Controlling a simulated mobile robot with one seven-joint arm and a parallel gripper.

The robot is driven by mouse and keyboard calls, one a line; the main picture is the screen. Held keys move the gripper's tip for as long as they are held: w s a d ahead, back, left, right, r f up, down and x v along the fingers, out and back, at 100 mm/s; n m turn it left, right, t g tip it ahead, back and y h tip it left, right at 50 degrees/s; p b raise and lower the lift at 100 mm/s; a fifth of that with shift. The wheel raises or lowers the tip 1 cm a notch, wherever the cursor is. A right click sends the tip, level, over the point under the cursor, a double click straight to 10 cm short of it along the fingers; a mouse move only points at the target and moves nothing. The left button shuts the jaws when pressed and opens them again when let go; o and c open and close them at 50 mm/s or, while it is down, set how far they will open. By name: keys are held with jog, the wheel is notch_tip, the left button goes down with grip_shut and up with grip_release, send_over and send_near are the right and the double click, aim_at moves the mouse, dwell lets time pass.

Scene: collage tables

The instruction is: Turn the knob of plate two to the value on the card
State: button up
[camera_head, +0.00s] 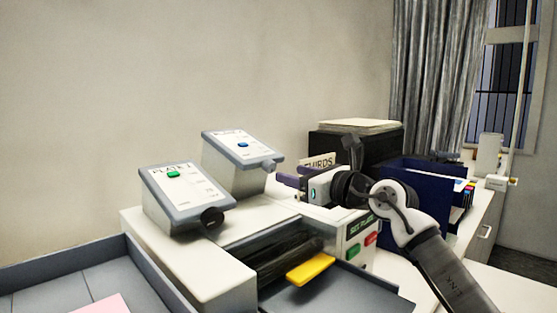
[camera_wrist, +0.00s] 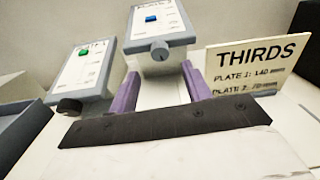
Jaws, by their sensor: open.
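The plate two unit (camera_head: 238,152), a grey sloped box with a blue button, stands behind the plate one unit (camera_head: 183,192), which has a green button and a black knob. The plate two knob (camera_wrist: 160,50) is grey and round on the box's front edge; it also shows in the head view (camera_head: 269,165). The card (camera_wrist: 256,66) reads THIRDS, PLATE 1: 140 mm, and a plate 2 line that looks like 70 mm. My gripper (camera_wrist: 160,71) is open and empty, its purple fingers pointing toward the plate two knob, apart from it. The plate two scale is unreadable.
The machine below has a yellow lever (camera_head: 311,269) and a front panel with green and red buttons (camera_head: 363,245). A black box (camera_head: 350,145) and a blue bin (camera_head: 415,195) stand behind my arm. A grey tray (camera_head: 60,285) with pink paper lies at the front left.

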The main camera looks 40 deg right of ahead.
aim_at(272, 169)
jog(key=w+p, duration=0.1)
jog(key=w, duration=0.3)
jog(key=shift+w+a+r+p, duration=0.15)
jog(key=shift+w+p, duration=0.1)
jog(key=shift+p, duration=0.1)
jog(key=shift+w, duration=0.65)
jog(key=shift+c, duration=0.4)
jog(key=c, duration=0.9)
jog(key=shift+f, duration=0.25)
jog(key=shift+b, duration=0.4)
